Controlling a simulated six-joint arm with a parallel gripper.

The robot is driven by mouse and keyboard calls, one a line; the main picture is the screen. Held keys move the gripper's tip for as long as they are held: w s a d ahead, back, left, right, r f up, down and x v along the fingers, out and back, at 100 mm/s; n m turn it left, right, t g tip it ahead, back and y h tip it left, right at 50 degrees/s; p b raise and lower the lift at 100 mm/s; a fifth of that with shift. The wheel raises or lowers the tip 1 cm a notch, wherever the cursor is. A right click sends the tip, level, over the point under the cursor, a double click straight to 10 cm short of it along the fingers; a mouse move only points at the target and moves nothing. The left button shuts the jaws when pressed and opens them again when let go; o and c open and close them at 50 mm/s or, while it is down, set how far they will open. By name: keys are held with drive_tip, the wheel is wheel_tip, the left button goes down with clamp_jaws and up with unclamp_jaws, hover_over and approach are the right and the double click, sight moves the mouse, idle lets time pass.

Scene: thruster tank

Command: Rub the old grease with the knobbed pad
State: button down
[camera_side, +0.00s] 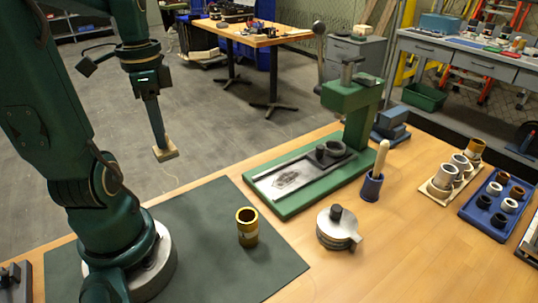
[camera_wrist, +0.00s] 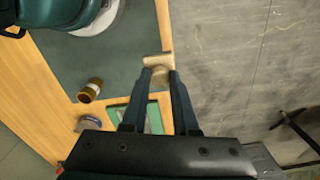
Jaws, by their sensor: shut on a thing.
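My gripper (camera_side: 159,143) is shut on the knobbed pad (camera_side: 165,154), a small tan block, held in the air left of the green press. In the wrist view, the fingertips (camera_wrist: 160,74) close on the pad's knob and the pad (camera_wrist: 158,60) shows beyond them. The old grease (camera_side: 287,180) is a dark smear on the bare metal plate of the press base, in the side view. The pad is well apart from the grease. The grease cannot be made out in the wrist view.
The green press (camera_side: 349,101) stands on the wooden table with a dark ring on its plate. A brass cylinder (camera_side: 247,232) stands on the dark mat (camera_side: 205,225). A lidded metal pot (camera_side: 338,233), a blue holder (camera_side: 371,187) with a wooden handle and a blue tray (camera_side: 490,217) lie rightward.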

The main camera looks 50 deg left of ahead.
drive_tip(key=w+d+r+m, duration=0.1)
drive_tip(key=w+d+m, duration=0.15)
drive_tip(key=w, duration=0.75)
drive_tip(key=w+d+m, duration=0.1)
drive_tip(key=w+m, duration=0.3)
drive_tip(key=w, duration=0.7)
drive_tip(key=w+d+f+m, duration=0.25)
drive_tip(key=w+d, duration=0.25)
drive_tip(key=d, duration=0.3)
drive_tip(key=shift+a+f, duration=0.2)
drive_tip(key=shift+f, duration=2.9)
wheel_tip(320, 180, down, 2)
drive_tip(key=shift+s+f, duration=0.1)
drive_tip(key=shift+f, duration=0.05)
drive_tip(key=shift+s, duration=3.95)
drive_tip(key=shift+w, duration=4.05)
wheel_tip(320, 180, up, 2)
drive_tip(key=shift+r, duration=0.25)
wheel_tip(320, 180, up, 6)
drive_tip(key=shift+f, duration=0.1)
